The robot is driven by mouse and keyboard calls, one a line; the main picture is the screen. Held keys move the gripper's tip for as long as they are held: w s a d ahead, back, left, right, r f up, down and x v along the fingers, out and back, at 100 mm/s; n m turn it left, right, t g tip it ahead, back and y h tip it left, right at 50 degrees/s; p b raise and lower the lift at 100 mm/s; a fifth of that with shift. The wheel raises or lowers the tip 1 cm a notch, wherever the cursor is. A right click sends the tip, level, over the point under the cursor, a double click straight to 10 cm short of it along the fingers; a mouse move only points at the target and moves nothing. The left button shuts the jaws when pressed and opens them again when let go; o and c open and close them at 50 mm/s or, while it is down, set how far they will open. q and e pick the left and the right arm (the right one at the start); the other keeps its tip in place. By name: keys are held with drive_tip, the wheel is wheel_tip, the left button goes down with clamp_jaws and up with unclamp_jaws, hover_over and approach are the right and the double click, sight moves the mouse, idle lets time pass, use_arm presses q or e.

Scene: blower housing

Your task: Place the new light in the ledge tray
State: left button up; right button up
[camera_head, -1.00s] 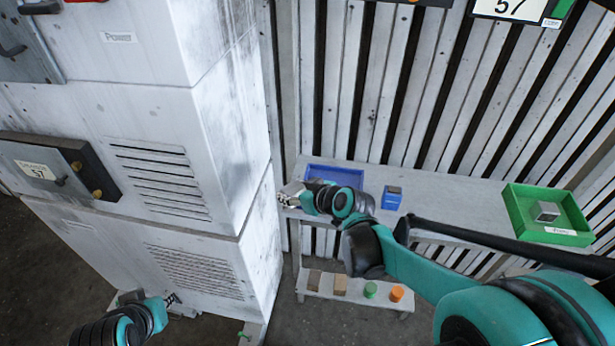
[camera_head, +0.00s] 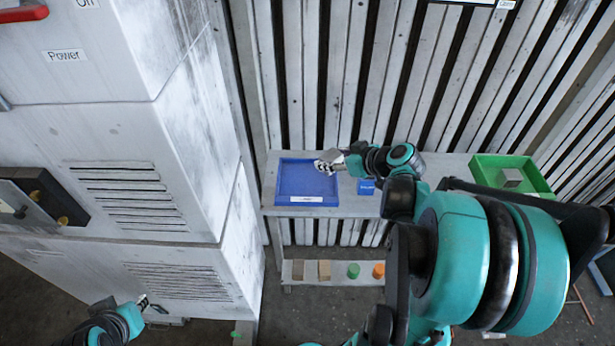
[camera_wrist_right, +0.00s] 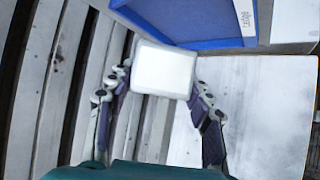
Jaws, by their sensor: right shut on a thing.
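The blue ledge tray (camera_head: 290,180) lies on the grey shelf and looks empty in the head view. Its label side shows at the top of the right wrist view (camera_wrist_right: 222,43). My right gripper (camera_head: 325,164) is at the tray's right side, apparently above its rim. It is shut on the new light, a pale square block (camera_wrist_right: 165,70) that sits between both fingers in the wrist view; in the head view it is small and partly hidden. My left gripper (camera_head: 145,303) is low at the left by the cabinet, too small to tell open from shut.
A small blue box (camera_head: 366,187) stands right of the tray on the shelf (camera_head: 440,170). A green tray (camera_head: 540,185) with a grey block (camera_head: 511,178) is at the right end. Several small blocks stand on the lower bench (camera_head: 335,280). The tall cabinet (camera_head: 120,135) fills the left.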

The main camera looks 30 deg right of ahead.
drive_tip(key=b, duration=0.2)
hover_over(308, 181)
wheel_tip(308, 181, down, 4)
drive_tip(key=shift+a+f, duration=0.1)
drive_tip(key=shift+f, duration=0.1)
drive_tip(key=shift+f+b, duration=0.9)
drive_tip(key=shift+f, duration=1.05)
drive_tip(key=shift+f, duration=0.1)
drive_tip(key=o, duration=1.2)
